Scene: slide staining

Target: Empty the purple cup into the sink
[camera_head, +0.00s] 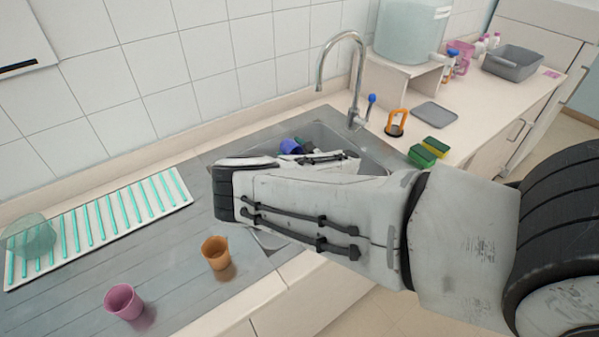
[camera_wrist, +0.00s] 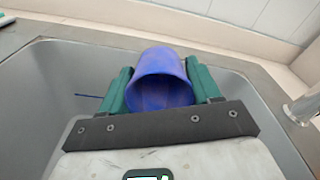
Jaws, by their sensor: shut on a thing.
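The purple cup (camera_wrist: 160,75) looks blue-violet. In the wrist view my gripper (camera_wrist: 162,85) is shut on it, with a green finger on each side. The cup is tilted with its mouth toward the wrist camera, and its inside shows no clear contents. It is over the grey sink basin (camera_wrist: 55,85). In the head view the cup (camera_head: 290,146) shows only in part above my arm, over the sink (camera_head: 335,132). My arm hides much of the basin and the gripper there.
A pink cup (camera_head: 124,302) and an orange cup (camera_head: 215,253) stand on the grey drainboard. A striped rack (camera_head: 120,220) with a greenish clear bowl (camera_head: 30,236) lies at left. The faucet (camera_head: 342,75) rises behind the sink. Sponges (camera_head: 428,152) lie at the right.

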